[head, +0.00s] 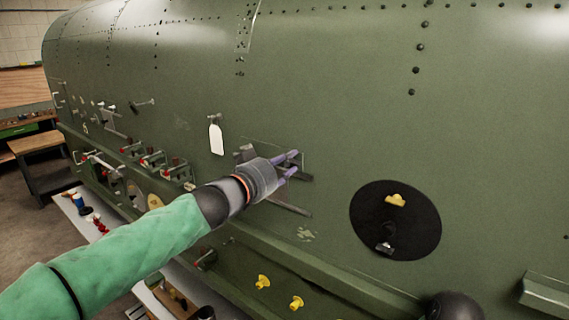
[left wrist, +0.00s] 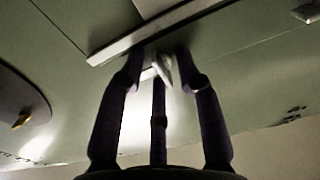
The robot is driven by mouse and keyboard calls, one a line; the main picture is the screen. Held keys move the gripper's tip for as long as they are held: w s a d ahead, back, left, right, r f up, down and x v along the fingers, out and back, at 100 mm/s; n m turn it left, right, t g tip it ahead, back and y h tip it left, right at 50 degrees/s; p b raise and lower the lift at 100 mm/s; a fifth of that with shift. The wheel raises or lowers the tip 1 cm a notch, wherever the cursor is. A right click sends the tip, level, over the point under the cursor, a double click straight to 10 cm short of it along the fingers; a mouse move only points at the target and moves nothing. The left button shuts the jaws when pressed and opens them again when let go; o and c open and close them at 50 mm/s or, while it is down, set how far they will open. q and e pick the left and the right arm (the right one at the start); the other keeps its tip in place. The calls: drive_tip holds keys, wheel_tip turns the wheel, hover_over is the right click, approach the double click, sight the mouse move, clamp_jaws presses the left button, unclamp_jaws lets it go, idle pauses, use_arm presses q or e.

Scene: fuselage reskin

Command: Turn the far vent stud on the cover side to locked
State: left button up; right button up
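My left gripper (head: 289,166) is at the green fuselage skin, in front of a small panel with grey bars (head: 288,206). In the left wrist view its dark fingers (left wrist: 160,65) stand apart around a small pale winged stud (left wrist: 162,69), close beside a pale bar (left wrist: 150,30). A gap shows on both sides of the stud; whether any finger touches it I cannot tell. In the head view the gripper hides this stud, so its marking and locked position cannot be read. My right gripper is not in view.
A black round disc (head: 420,222) with a yellow wing piece (head: 396,200) and a silver fitting (head: 384,248) is right of the gripper. Two yellow knobs (head: 263,282) are below. A white tag (head: 216,139) hangs above left. Red-tipped fittings (head: 150,160) line the left.

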use_arm(q)
clamp_jaws()
drive_tip(key=shift+m, duration=0.3)
drive_tip(key=m, duration=0.2)
drive_tip(key=shift+m, duration=0.3)
drive_tip(key=m, duration=0.3)
drive_tip(key=shift+f+m, duration=0.15)
drive_tip(key=shift+m, duration=0.15)
drive_tip(key=m, duration=0.5)
drive_tip(key=shift+f, duration=0.15)
drive_tip(key=m+b, duration=0.1)
drive_tip(key=m, duration=0.5)
drive_tip(key=shift+a+f, duration=0.1)
drive_tip(key=shift+f, duration=0.05)
